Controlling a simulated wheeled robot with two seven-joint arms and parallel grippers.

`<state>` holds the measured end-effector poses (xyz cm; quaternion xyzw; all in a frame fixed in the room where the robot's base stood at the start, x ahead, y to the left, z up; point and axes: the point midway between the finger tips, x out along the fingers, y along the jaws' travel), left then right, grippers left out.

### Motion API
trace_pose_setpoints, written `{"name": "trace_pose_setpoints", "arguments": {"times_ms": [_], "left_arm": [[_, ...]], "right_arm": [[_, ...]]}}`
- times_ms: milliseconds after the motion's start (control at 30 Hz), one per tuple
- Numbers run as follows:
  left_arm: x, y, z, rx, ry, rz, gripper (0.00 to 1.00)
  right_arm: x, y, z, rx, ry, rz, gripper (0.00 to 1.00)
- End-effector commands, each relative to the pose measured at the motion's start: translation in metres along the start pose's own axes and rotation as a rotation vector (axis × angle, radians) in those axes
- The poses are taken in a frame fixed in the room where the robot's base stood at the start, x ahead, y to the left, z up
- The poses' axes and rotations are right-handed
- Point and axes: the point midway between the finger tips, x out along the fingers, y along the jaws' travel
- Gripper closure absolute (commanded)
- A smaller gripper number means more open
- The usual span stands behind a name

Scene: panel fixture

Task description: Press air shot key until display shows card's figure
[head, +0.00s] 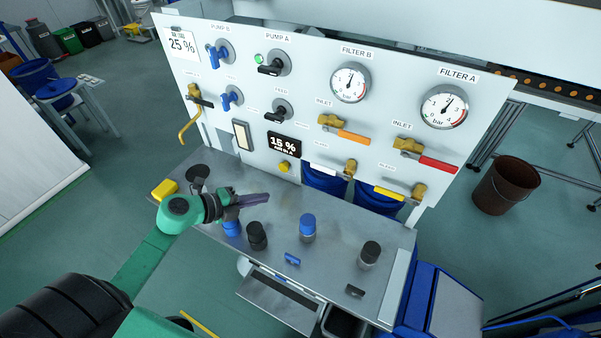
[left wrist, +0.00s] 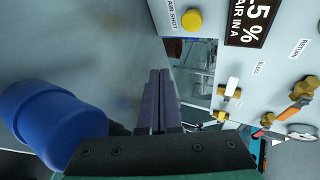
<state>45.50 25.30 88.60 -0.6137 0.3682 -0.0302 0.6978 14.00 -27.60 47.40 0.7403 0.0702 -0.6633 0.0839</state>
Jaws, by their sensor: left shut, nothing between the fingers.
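The air shot key is a round yellow button (head: 284,167) low on the white panel, under the black display (head: 284,145). The display reads 15 % AIR IN A. The card (head: 182,43) at the panel's top left shows 25 %. In the left wrist view the yellow button (left wrist: 192,20) sits beside its AIR SHOT label, and the display (left wrist: 249,20) is cut off by the frame edge. My left gripper (head: 266,198) is shut and empty above the metal shelf, below and apart from the button. Its closed fingers show in the left wrist view (left wrist: 160,76).
Blue-capped (head: 307,228) and black-capped (head: 370,254) jars stand on the shelf (head: 330,262). A blue-capped jar (left wrist: 50,118) is close beside my left gripper. A yellow block (head: 164,189) lies at the shelf's left end. Valve handles (head: 390,193) stick out right of the button.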

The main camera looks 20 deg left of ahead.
Motion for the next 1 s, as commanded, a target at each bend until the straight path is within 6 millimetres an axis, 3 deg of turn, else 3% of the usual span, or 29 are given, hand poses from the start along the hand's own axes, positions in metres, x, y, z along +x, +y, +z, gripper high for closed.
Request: {"name": "trace_pose_setpoints", "arguments": {"times_ms": [300, 600, 1000], "left_arm": [[0.000, 0.000, 0.001, -0.003, -0.001, -0.001, 1.00], [0.021, -0.009, 0.012, -0.001, -0.001, -0.004, 1.00], [0.064, -0.033, 0.035, -0.003, -0.002, -0.003, 1.00]], "right_arm": [[0.000, -0.029, 0.031, 0.007, -0.047, -0.039, 0.55], [0.012, -0.021, 0.016, 0.004, -0.021, -0.028, 0.55], [0.028, -0.019, 0.019, 0.005, -0.023, -0.024, 0.55]]}}
